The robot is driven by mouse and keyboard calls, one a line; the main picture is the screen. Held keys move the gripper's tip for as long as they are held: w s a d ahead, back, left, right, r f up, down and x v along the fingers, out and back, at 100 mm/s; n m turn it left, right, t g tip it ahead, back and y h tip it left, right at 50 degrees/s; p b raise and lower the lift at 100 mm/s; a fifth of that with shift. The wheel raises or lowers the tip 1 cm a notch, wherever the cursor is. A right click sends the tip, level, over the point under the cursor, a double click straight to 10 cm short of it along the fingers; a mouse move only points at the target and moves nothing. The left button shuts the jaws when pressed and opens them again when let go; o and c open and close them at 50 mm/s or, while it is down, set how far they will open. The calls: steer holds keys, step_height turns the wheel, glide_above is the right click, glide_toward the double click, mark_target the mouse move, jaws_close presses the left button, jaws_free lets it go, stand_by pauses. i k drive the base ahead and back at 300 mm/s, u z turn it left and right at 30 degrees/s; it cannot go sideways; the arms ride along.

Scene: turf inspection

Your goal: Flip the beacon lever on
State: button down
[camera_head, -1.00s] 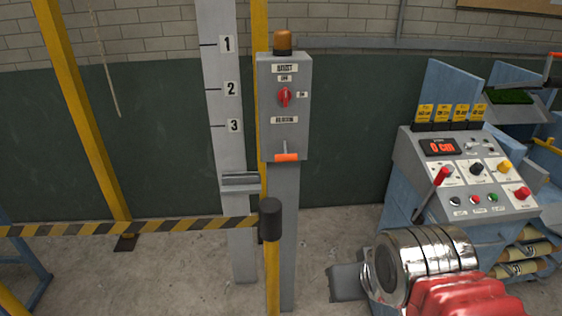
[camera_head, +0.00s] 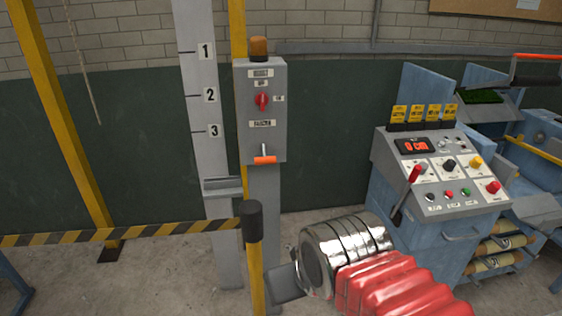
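The beacon box (camera_head: 262,140) is a grey upright box on a grey post, with an amber beacon lamp (camera_head: 259,48) on top. A red rotary switch (camera_head: 262,101) sits on its upper face. The beacon lever (camera_head: 264,158), with an orange grip, sits near the bottom of the box and its grip hangs low. My arm, with chrome rings and a red sleeve, comes in from the lower right.
A black-topped yellow post (camera_head: 253,225) with a striped barrier (camera_head: 120,232) stands in front of the box's post. A control console (camera_head: 440,175) with a red-handled lever stands at right. A numbered grey column (camera_head: 210,150) stands left of the box. Floor between box and console is open.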

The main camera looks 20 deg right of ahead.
mark_target(269, 160)
steer(key=z, duration=0.05)
steer(key=i, duration=1)
steer(key=u, duration=0.05)
